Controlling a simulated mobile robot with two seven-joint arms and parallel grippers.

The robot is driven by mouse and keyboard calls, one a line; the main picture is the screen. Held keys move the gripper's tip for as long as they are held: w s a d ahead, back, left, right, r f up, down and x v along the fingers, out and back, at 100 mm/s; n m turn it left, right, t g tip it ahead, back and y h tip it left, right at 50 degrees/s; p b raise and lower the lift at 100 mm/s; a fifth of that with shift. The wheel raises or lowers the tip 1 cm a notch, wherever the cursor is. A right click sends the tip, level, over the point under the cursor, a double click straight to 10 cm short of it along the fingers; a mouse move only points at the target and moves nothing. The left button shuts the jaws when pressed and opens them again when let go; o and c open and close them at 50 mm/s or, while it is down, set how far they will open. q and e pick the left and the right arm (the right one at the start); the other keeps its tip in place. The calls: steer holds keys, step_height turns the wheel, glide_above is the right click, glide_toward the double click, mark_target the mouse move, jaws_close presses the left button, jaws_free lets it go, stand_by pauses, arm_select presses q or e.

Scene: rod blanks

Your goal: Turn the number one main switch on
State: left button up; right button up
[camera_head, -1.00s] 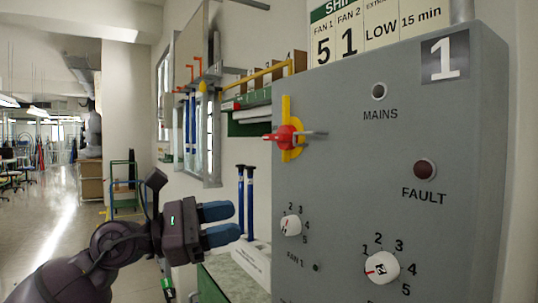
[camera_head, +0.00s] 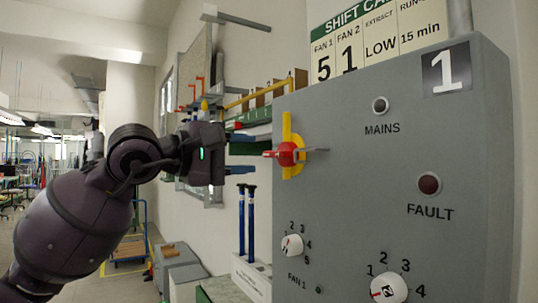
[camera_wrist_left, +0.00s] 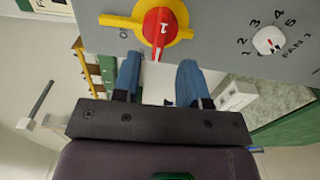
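The main switch is a red knob (camera_head: 287,154) on an upright yellow plate, on the grey panel (camera_head: 350,210) marked 1. Its red handle points left in the head view, and a grey metal piece sticks out to the right. My right gripper is out of view.
The panel also has a dark MAINS lamp (camera_head: 380,105), a dark red FAULT lamp (camera_head: 429,183) and white fan dials (camera_head: 292,245). Blue-handled tools (camera_head: 246,215) stand in a white holder below my gripper. Shelves with a yellow rail (camera_head: 255,94) lie behind it.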

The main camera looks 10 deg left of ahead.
mark_target(272, 155)
arm_select(q)
steer(key=shift+x, duration=2.65)
jaws_close()
